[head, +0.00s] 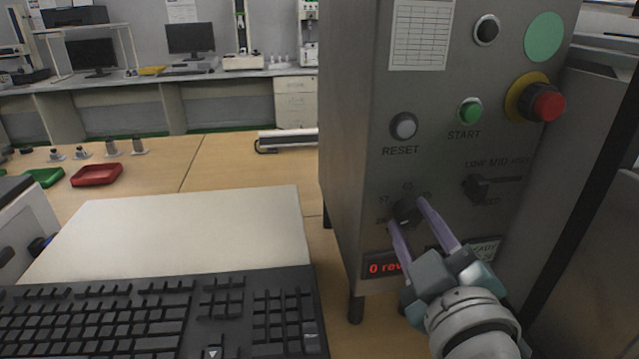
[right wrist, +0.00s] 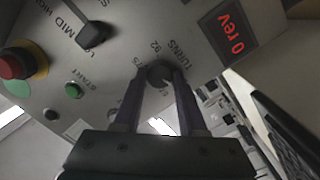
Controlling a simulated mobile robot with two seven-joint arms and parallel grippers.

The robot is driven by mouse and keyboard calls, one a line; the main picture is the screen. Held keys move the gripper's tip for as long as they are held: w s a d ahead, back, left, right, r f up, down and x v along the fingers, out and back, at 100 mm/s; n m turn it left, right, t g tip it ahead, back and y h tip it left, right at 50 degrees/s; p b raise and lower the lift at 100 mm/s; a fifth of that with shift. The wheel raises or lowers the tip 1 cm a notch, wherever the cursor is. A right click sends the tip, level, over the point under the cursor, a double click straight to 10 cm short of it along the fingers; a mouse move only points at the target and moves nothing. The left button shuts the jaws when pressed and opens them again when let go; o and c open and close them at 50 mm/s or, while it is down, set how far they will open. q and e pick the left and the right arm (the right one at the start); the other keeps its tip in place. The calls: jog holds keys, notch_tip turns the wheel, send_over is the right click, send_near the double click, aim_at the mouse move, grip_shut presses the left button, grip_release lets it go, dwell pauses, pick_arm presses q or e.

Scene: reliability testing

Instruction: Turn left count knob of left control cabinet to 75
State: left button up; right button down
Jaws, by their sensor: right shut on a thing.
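The control cabinet (head: 347,120) is a grey box standing on the table in the head view. Its left count knob (head: 406,212) is a black round dial with numbers around it, low on the front panel. A red display (head: 382,268) below it reads "0 rev". My right gripper (head: 411,214) is shut on the knob, one purple finger on each side. The knob's exact setting cannot be read. My left gripper is not in view.
A second black knob (head: 476,187) sits right of the count knob. Above are the RESET button (head: 404,126), green START button (head: 470,111) and red emergency stop (head: 547,106). A black keyboard (head: 160,318) lies at the front left. Red tray (head: 97,174) is farther back.

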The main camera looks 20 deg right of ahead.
jog(key=m+p, duration=0.1)
jog(key=m, duration=0.2)
jog(key=shift+r+m+p, duration=0.2)
jog(key=shift+m+p, duration=0.1)
jog(key=shift+p, duration=0.05)
jog(key=m+p, duration=0.1)
jog(key=m, duration=0.3)
jog(key=shift+y, duration=0.4)
jog(key=m, duration=0.4)
jog(key=shift+d+y+p, duration=0.15)
jog(key=shift+y+p, duration=0.15)
jog(key=m, duration=0.3)
jog(key=shift+f+m+y, duration=0.1)
jog(key=shift+m+y, duration=0.2)
jog(key=shift+m, duration=0.1)
jog(key=m+b, duration=0.1)
jog(key=m, duration=0.3)
jog(key=shift+d+y, duration=0.1)
jog(key=shift+y, duration=0.2)
jog(key=m+b, duration=0.2)
jog(key=m, duration=0.1)
jog(key=shift+f, duration=0.15)
jog(key=m+b, duration=0.2)
jog(key=m, duration=0.3)
jog(key=shift+s+f+m+t+b, duration=0.1)
jog(key=shift+m+t+b, duration=0.2)
jog(key=shift+m+y+b, duration=0.3)
jog(key=shift+m+b, duration=0.65)
jog(key=shift+m, duration=0.85)
